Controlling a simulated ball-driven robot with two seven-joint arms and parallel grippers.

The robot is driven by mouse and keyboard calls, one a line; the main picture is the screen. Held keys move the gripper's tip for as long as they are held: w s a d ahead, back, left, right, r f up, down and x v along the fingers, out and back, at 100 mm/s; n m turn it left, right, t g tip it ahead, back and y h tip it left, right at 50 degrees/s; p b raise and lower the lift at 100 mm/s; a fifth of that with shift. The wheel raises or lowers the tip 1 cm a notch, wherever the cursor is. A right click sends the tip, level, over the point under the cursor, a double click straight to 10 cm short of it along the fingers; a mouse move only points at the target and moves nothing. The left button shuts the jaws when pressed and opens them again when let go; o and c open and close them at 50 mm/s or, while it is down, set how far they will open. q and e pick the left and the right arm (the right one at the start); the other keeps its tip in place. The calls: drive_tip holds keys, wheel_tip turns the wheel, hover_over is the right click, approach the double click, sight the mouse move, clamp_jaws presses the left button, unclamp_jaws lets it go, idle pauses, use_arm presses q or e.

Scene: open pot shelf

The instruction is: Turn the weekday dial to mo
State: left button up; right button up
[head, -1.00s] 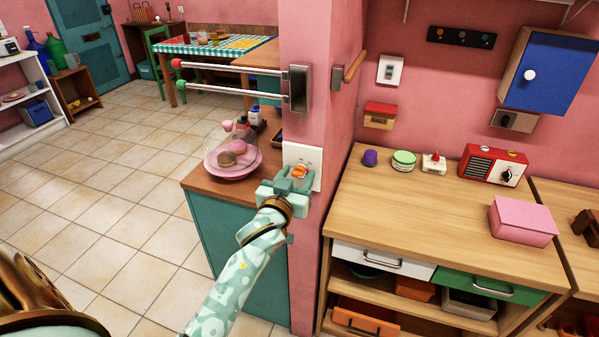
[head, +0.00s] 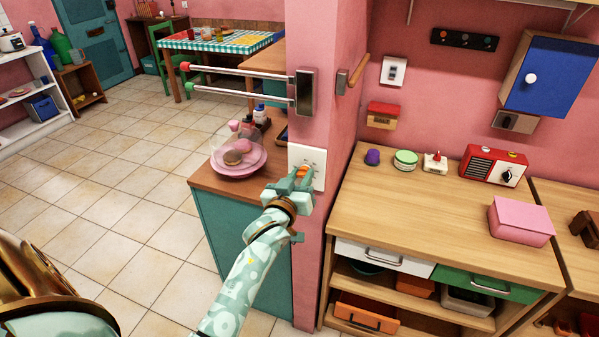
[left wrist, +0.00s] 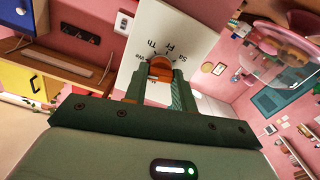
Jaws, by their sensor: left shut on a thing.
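The weekday dial's orange knob (head: 302,170) sits on a white plate (head: 317,158) on the pink pillar. My left gripper (head: 297,180) is at the plate, shut on the knob. In the left wrist view the knob (left wrist: 160,68) lies between the two fingers (left wrist: 160,82). The white plate (left wrist: 170,28) appears tilted there, with the labels We, Th, Fr and Sa readable near the knob. Other labels are hidden or too small to read. I cannot tell which day the knob points to. My right gripper is not in view.
A pink plate with a clear dome (head: 238,160) and bottles stand on the teal counter (head: 230,190) just left of the pillar. Two metal rods (head: 245,83) stick out above the dial. A wooden worktop (head: 430,215) with small items lies to the right.

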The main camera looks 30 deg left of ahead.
use_arm(q)
drive_tip(key=n+p, duration=0.2)
drive_tip(key=p, duration=0.1)
drive_tip(key=n+p, duration=0.3)
drive_tip(key=shift+a+r+n, duration=0.1)
drive_tip(key=shift+r+n, duration=0.1)
drive_tip(key=shift+n, duration=0.1)
drive_tip(key=n+p, duration=0.3)
drive_tip(key=n, duration=0.1)
drive_tip(key=shift+f, duration=0.15)
drive_tip(key=n+p, duration=0.1)
drive_tip(key=n, duration=0.2)
drive_tip(key=shift+f, duration=0.1)
drive_tip(key=shift+f+n+p, duration=0.1)
drive_tip(key=shift+n+p, duration=0.4)
drive_tip(key=shift+n, duration=1)
drive_tip(key=o, duration=1)
